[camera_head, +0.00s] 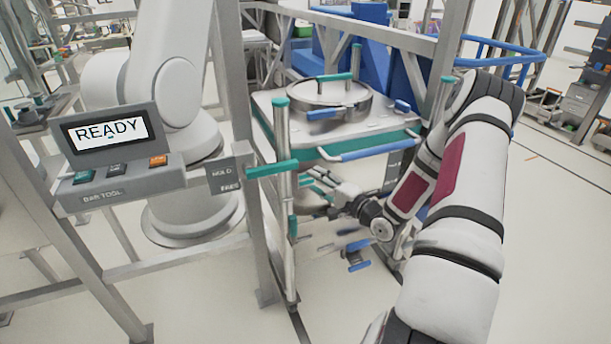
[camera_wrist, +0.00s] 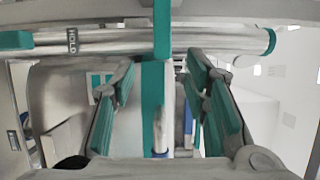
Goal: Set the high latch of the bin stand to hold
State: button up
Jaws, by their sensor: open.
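The bin stand has an upright silver post (camera_head: 290,225) with a teal top. A teal latch handle (camera_head: 271,169) crosses the post near a grey plate (camera_head: 223,175) marked HOLD and FREE. The handle lies roughly level, its left end by the plate near the HOLD line. In the wrist view the post (camera_wrist: 215,42) runs sideways and the teal handle (camera_wrist: 162,30) crosses it. My gripper (camera_head: 308,184) is just right of the post, below the handle. In the wrist view my gripper (camera_wrist: 160,70) is open, its teal-padded fingers either side of the handle's line; contact cannot be told.
A round lidded bin (camera_head: 330,102) sits on the stand's top, which has a blue front handle (camera_head: 368,153). A console (camera_head: 112,160) reading READY stands at left by a grey frame upright (camera_head: 240,130). Blue-tipped parts (camera_head: 357,255) show low behind the post.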

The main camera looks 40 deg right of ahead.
jog(key=shift+s+d, duration=0.1)
jog(key=shift+s, duration=1.1)
jog(key=w+a+r+n+g+h, duration=0.2)
jog(key=w+a+r+n+g, duration=0.25)
jog(key=r+n+g, duration=0.2)
jog(key=s+a+r+n+g+h, duration=0.35)
jog(key=a+r+n, duration=0.2)
jog(key=r, duration=0.55)
jog(key=s+a+r+n+g+y, duration=0.1)
jog(key=s+a+r+n+y, duration=0.1)
jog(key=s+a, duration=0.7)
jog(key=s+a+r+n+g+y, duration=0.1)
jog(key=s+a+r, duration=0.4)
jog(key=s+a, duration=0.5)
jog(key=s+n+g, duration=0.1)
jog(key=s+n, duration=0.1)
jog(key=s, duration=0.5)
jog(key=shift+a+r+y, duration=0.2)
jog(key=shift+a+y, duration=0.05)
jog(key=shift+y, duration=0.1)
